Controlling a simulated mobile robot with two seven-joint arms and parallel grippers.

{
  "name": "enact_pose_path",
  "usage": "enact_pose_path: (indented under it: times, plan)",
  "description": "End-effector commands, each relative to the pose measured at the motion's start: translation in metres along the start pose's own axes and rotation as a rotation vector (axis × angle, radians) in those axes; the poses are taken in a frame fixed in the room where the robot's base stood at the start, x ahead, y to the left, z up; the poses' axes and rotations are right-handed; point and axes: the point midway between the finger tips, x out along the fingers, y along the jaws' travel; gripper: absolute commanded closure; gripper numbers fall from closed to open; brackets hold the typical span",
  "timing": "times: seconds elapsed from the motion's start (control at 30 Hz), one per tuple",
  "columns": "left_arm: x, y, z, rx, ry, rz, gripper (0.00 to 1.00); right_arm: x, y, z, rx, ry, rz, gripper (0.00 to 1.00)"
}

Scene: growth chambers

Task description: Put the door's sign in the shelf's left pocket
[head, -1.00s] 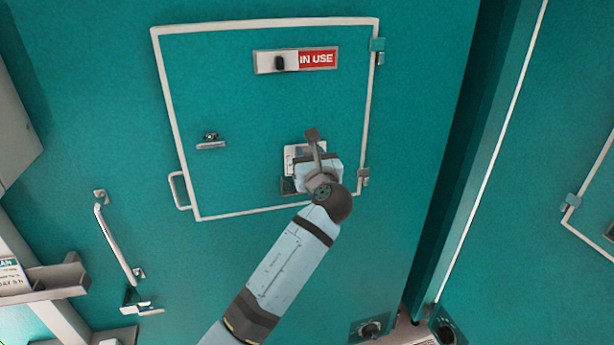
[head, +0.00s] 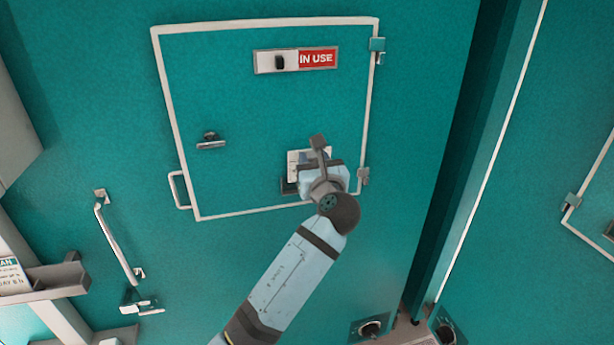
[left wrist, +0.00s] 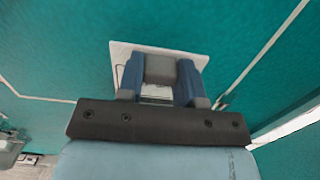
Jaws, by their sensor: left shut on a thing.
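The door's sign is a pale card (head: 295,158), mostly hidden behind my left gripper (head: 318,172) in the head view. It lies low on the right side of the teal door (head: 250,115). In the left wrist view the white sign (left wrist: 122,50) sits between the two blue fingers of the gripper (left wrist: 160,82), which is shut on it. A dark holder edge (head: 289,188) shows just below the sign; I cannot tell whether they touch. The shelf (head: 58,279) is a grey ledge at the far left. My right gripper is not in view.
A card (head: 12,276) with printed text stands at the shelf's left, cut by the picture edge. A long handle (head: 119,240) sticks out between door and shelf.

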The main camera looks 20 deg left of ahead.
Motion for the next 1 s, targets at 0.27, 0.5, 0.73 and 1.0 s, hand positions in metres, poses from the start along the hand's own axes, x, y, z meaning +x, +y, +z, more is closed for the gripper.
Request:
enact_pose_path:
  times: [0.27, 0.5, 0.73, 1.0]
  plan:
    - [-0.023, 0.000, 0.000, 0.000, 0.001, 0.000, 0.91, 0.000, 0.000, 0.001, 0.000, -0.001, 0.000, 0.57]
    - [-0.042, 0.000, 0.000, 0.000, 0.000, 0.000, 0.91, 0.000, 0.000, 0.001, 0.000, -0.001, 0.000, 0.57]
    - [-0.060, 0.000, 0.000, -0.001, 0.001, 0.000, 0.91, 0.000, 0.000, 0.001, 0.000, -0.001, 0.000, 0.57]
    - [-0.067, 0.000, 0.000, -0.001, 0.000, 0.000, 0.91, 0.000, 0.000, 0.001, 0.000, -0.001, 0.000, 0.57]
